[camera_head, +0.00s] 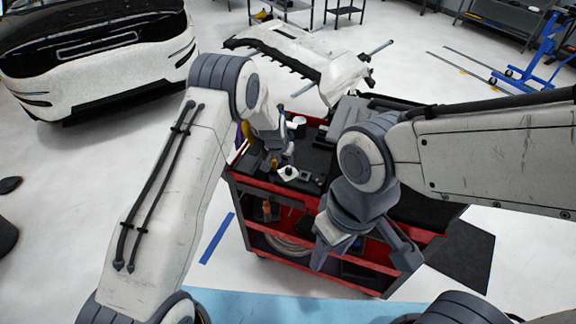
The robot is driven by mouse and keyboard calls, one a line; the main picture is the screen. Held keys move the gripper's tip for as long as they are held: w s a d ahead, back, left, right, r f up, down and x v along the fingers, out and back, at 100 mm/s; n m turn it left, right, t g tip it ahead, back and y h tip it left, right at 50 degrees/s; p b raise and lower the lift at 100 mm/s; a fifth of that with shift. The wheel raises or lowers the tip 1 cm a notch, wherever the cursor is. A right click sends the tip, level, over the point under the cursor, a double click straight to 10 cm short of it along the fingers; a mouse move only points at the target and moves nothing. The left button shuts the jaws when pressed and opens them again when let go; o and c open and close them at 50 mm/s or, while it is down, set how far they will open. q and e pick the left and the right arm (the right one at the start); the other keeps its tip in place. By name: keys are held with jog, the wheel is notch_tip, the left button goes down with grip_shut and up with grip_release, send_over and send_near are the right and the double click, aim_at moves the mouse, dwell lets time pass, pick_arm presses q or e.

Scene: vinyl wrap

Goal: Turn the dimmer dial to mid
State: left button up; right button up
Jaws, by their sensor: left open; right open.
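A small white plate with a raised knob-like middle (288,172) lies on the dark top of the red tool cart, close to its front edge. It looks like the dimmer dial, but it is too small to read its setting. My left gripper (272,160) is open just behind and left of it, pointing down over the cart top. I cannot tell whether a finger touches it. My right gripper (336,254) is open and empty in front of the cart, beside its lower shelves, well away from the plate. My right arm hides part of the cart top.
The red tool cart (270,188) carries small dark items and a white roll-like item (299,121). Its lower shelf holds a coiled cable (285,246). A white bumper (306,54) on a stand is behind. A white car (105,72) stands at left. Floor between is clear.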

aim_at(289, 169)
pick_arm(q)
jog(key=p+x, duration=0.1)
jog(key=x, duration=0.6)
jog(key=shift+f+p, duration=0.15)
jog(key=shift+p, duration=0.25)
grip_shut()
